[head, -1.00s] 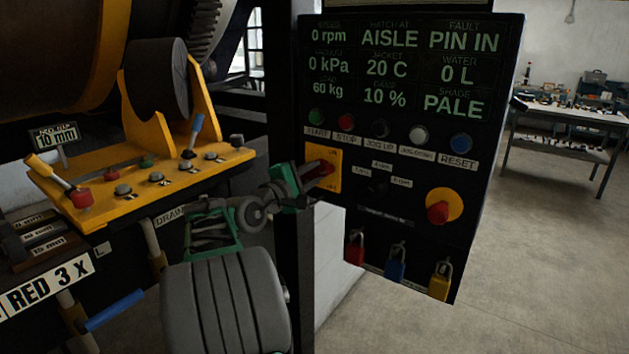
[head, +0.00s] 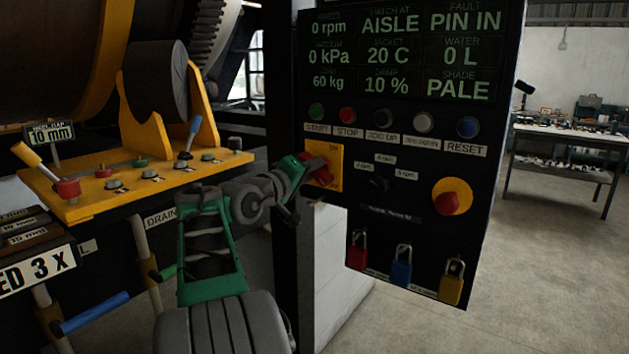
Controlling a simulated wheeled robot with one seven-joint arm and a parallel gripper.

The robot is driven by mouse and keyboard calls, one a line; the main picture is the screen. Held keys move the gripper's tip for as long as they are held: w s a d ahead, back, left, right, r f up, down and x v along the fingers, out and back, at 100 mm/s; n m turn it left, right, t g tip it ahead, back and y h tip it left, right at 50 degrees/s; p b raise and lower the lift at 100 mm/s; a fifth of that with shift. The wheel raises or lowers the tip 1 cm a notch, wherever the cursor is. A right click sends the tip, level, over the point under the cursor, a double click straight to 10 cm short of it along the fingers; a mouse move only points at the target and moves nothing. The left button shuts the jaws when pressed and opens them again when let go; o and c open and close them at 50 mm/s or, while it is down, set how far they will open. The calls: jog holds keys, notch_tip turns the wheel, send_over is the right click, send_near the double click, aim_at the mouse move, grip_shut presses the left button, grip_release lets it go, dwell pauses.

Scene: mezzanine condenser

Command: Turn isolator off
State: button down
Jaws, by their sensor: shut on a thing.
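The isolator is a red rotary handle (head: 322,176) on a yellow plate (head: 336,160) at the left edge of the dark control panel (head: 420,225). Small ON and OFF marks show at the top and bottom of the plate. The handle looks tilted, its lower end toward the right. My gripper (head: 314,168) reaches in from the left and is shut on the handle. Its fingers hide part of the handle, so its exact angle is hard to tell.
An emergency stop (head: 448,200), a row of buttons (head: 423,122) and several padlocks (head: 401,265) are on the same panel. A yellow lever console (head: 120,187) stands to the left. A workbench (head: 570,140) is far right, with clear floor before it.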

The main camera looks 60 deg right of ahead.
jog(key=shift+f+m+b, duration=0.2)
jog(key=shift+m+b, duration=0.7)
jog(key=shift+m, duration=0.3)
jog(key=shift+r, duration=0.1)
jog(key=c, duration=1.2)
grip_release()
jog(key=shift+r, duration=0.1)
jog(key=shift+c, duration=0.2)
jog(key=shift+a, duration=0.1)
jog(key=w+a+b, duration=0.1)
jog(key=a, duration=0.6)
jog(key=shift+a, duration=0.3)
jog(key=shift+w, duration=0.1)
